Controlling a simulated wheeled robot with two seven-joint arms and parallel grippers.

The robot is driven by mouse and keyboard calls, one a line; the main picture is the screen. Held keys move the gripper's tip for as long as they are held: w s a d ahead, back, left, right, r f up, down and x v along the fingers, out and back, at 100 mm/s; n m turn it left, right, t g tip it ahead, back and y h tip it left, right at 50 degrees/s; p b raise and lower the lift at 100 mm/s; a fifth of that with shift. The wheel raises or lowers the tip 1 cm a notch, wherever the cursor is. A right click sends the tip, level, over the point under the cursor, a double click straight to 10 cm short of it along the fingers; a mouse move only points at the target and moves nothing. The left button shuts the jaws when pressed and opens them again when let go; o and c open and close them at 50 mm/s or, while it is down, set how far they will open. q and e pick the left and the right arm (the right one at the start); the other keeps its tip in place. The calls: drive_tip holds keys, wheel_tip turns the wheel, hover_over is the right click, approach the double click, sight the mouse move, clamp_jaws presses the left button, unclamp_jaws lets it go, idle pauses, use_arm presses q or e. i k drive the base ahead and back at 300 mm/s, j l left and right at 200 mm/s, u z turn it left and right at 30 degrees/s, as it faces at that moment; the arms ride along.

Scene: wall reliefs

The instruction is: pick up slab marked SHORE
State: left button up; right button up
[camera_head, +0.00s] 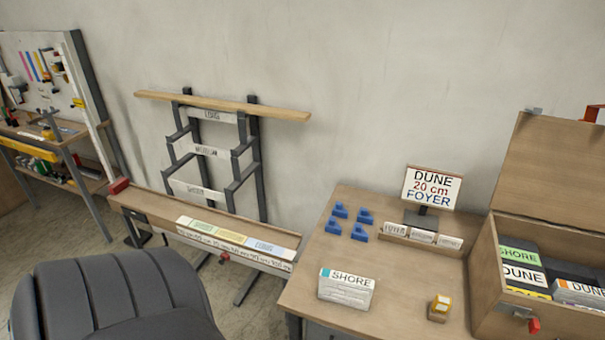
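A white slab marked SHORE (346,288), with a small blue patch at its upper left corner, stands on the wooden table (395,285) near its front left. Smaller print below the word is too small to read. A second item marked SHORE (519,256), with a green label, sits in the open wooden box (486,272) on the right, behind one marked DUNE (523,276). Neither of my grippers is in view, and nothing touches the slab on the table.
Blue blocks (340,210), a sign reading DUNE 20 cm FOYER (432,188), a card holder (420,243) and a small yellow-topped block (440,306) stand on the table. A rack (252,160) and long bench (150,205) are left. A dark ribbed shape fills the lower left.

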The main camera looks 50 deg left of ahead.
sight(338, 287)
drive_tip(key=u, duration=1.1)
drive_tip(key=i+l+z, duration=0.35)
drive_tip(key=l, duration=0.25)
drive_tip(key=i+l+z, duration=0.35)
drive_tip(key=i+l, duration=0.1)
drive_tip(key=l, duration=0.05)
